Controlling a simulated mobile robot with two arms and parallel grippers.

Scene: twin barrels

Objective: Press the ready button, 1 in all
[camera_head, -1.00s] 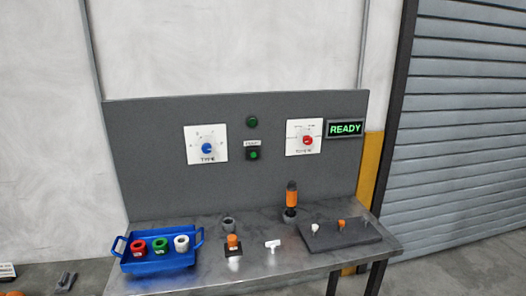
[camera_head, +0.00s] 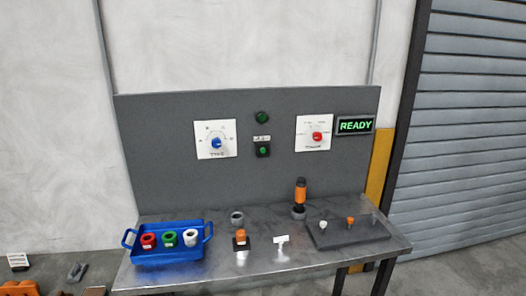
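A small black box with a green button (camera_head: 263,151) is mounted on the grey back panel (camera_head: 170,170). A small white label (camera_head: 262,139) sits just above it, its lettering too small to read for sure. A round green lamp or button (camera_head: 262,118) is higher on the panel, above the label. A sign (camera_head: 355,125) at the panel's right edge glows green with the word READY. Neither of my grippers shows in the head view, and nothing touches the green button.
The metal table (camera_head: 225,270) stands before the panel. It holds a blue tray (camera_head: 168,254) with three coloured rings, an orange-and-black tool (camera_head: 300,194) and a dark block (camera_head: 345,236) with small pegs. A blue-knob dial (camera_head: 215,140) and a red-knob dial (camera_head: 315,134) flank the button.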

